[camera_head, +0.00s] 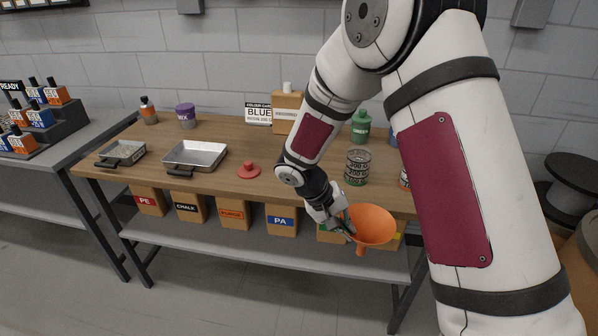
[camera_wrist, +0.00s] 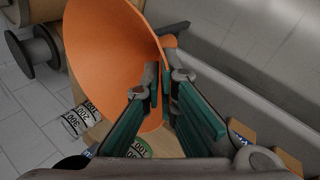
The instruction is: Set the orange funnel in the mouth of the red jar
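My gripper (camera_head: 345,224) is shut on the rim of the orange funnel (camera_head: 374,224) and holds it in the air by the table's front edge. The funnel's wide mouth faces up and its spout points down. In the wrist view the funnel (camera_wrist: 105,50) fills the upper left, with its rim between the fingertips (camera_wrist: 168,78). A jar with red marks (camera_head: 404,178), which may be the red jar, shows only as a sliver beside my arm. A clear jar with dark graduations (camera_head: 357,168) stands left of it.
The wooden table (camera_head: 225,135) carries a red knobbed lid (camera_head: 249,171), two metal trays (camera_head: 196,155) (camera_head: 122,153), a green bottle (camera_head: 361,126) and a purple tub (camera_head: 186,115). Labelled bins (camera_head: 234,212) stand on the shelf below. My arm hides the table's right end.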

